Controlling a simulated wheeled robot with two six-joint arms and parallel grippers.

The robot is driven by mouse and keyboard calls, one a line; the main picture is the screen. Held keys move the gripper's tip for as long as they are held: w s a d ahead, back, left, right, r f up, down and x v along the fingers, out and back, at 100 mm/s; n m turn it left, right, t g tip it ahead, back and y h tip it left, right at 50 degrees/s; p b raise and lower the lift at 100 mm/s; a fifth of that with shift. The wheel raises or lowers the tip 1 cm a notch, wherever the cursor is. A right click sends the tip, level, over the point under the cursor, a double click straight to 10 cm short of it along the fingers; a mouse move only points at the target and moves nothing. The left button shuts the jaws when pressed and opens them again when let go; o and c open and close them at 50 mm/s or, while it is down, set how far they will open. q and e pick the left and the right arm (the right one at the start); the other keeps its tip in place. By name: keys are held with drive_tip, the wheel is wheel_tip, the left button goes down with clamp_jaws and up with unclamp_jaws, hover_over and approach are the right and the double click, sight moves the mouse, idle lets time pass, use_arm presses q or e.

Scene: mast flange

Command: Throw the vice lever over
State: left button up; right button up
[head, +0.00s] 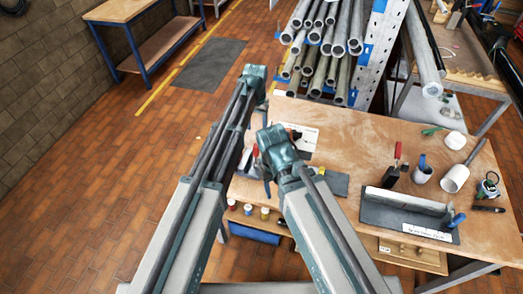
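A red-handled lever (397,152) stands upright on the wooden workbench, right of centre, with a dark body (390,177) at its foot. It may be the vice lever, but it is too small to be sure. A second small red piece (255,151) shows between my two arms, mostly hidden by them. My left arm reaches up past the bench's left edge, and my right arm reaches over the bench's left part. No gripper fingers show on either arm. Whatever lies behind the arm ends is hidden.
The workbench (350,122) also bears a grey tray (380,213), a cup (422,175), a white cylinder (455,178) and a white sheet (310,136). A rack of metal pipes (325,45) stands behind it. The brick-coloured floor at left is largely clear, with a dark mat (208,65).

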sight(256, 145)
use_arm(q)
drive_tip(key=shift+a+f+b, duration=0.1)
drive_tip(key=shift+f+b, duration=0.85)
wheel_tip(256, 145, down, 12)
drive_tip(key=b, duration=1.2)
clamp_jaws()
